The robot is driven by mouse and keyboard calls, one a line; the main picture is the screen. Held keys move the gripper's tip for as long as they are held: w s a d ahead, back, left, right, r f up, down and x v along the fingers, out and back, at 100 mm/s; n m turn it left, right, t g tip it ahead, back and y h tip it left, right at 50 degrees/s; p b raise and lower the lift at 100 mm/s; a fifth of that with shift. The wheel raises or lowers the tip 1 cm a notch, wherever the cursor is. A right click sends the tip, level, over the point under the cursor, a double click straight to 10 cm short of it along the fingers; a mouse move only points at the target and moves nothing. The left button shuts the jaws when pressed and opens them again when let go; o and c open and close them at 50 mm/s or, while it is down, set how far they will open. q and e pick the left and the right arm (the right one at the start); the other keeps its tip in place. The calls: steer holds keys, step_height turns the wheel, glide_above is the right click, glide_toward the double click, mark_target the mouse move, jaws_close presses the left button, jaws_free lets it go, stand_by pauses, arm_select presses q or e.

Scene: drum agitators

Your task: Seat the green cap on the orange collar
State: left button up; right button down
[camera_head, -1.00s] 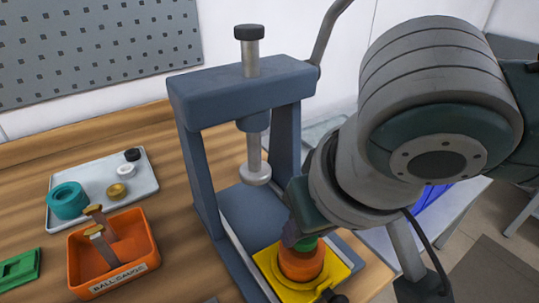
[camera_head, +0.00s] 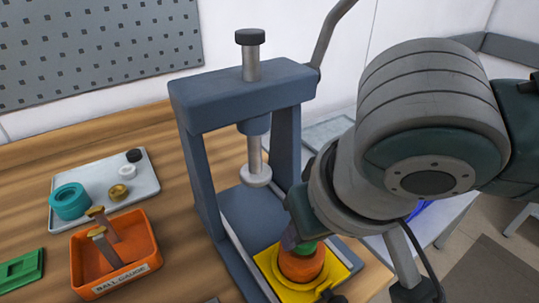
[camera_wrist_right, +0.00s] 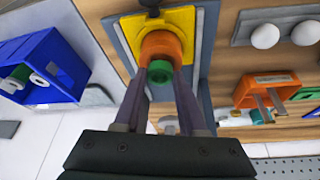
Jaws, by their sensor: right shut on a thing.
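The orange collar (camera_head: 302,264) stands on a yellow plate (camera_head: 338,270) at the front of the press. The green cap (camera_head: 307,247) is at the collar's top, partly hidden by my right gripper (camera_head: 292,240). In the right wrist view, the two fingers of my right gripper (camera_wrist_right: 160,80) are shut on the green cap (camera_wrist_right: 159,72), with the orange collar (camera_wrist_right: 161,44) right beyond it. Cap and collar look in line and very close. I cannot tell whether the cap is fully down. My left gripper is not in view.
The grey press frame (camera_head: 240,95) stands close left of my right arm, its ram (camera_head: 255,176) hanging behind the collar. A tray (camera_head: 145,185) with rings and an orange bin (camera_head: 125,277) are at left. A blue bin (camera_wrist_right: 70,80) shows in the right wrist view.

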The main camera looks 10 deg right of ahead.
steer(key=shift+f, duration=0.4)
steer(key=shift+f, duration=0.25)
stand_by(0.6)
steer(key=shift+c, duration=2)
jaws_free()
steer(key=shift+s, duration=0.1)
steer(key=p+v, duration=0.2)
steer(key=v, duration=0.8)
steer(key=shift+w, duration=0.2)
steer(key=shift+r, duration=0.1)
